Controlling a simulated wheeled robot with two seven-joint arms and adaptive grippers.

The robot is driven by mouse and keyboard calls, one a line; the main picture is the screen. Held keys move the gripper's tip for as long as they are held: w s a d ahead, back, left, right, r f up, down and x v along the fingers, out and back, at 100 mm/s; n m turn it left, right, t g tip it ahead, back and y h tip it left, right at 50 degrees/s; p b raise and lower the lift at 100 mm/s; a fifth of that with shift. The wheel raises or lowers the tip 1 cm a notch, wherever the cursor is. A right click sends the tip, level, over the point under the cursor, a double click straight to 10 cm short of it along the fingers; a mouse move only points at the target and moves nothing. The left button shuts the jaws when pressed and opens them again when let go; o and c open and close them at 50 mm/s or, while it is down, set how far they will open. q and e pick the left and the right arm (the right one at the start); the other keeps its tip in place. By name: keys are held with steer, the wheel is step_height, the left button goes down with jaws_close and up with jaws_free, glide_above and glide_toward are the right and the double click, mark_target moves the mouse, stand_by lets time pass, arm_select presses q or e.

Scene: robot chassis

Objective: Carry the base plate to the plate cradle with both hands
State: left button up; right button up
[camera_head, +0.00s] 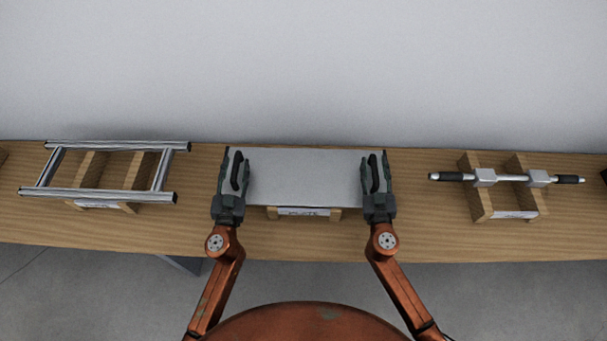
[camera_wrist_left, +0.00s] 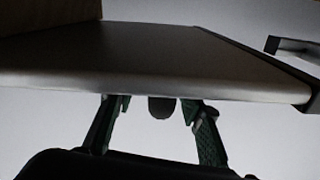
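The base plate (camera_head: 305,178) is a flat grey rectangle. It lies level on a wooden stand (camera_head: 335,214) with a label that reads "PLATE". My left gripper (camera_head: 232,165) is at its left end and my right gripper (camera_head: 377,168) is at its right end. The fingers of both look spread apart. In the left wrist view the plate (camera_wrist_left: 150,60) crosses the picture, and the left fingers (camera_wrist_left: 155,108) are apart, their tips hidden at its edge. I cannot tell whether the fingers touch the plate. I cannot make out a separate plate cradle.
A metal frame (camera_head: 112,194) rests on a wooden stand (camera_head: 88,170) at left. A metal bar with black ends (camera_head: 512,178) rests on another stand (camera_head: 478,200) at right. All stand on a long wooden table (camera_head: 300,241). A pale wall (camera_head: 300,70) is behind it.

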arm_select(q)
steer(key=shift+c, duration=0.2)
arm_select(e)
steer(key=shift+c, duration=0.2)
arm_select(q)
jaws_close()
arm_select(e)
jaws_close()
arm_select(q)
steer(key=shift+r, duration=0.3)
arm_select(e)
steer(key=shift+r, duration=0.3)
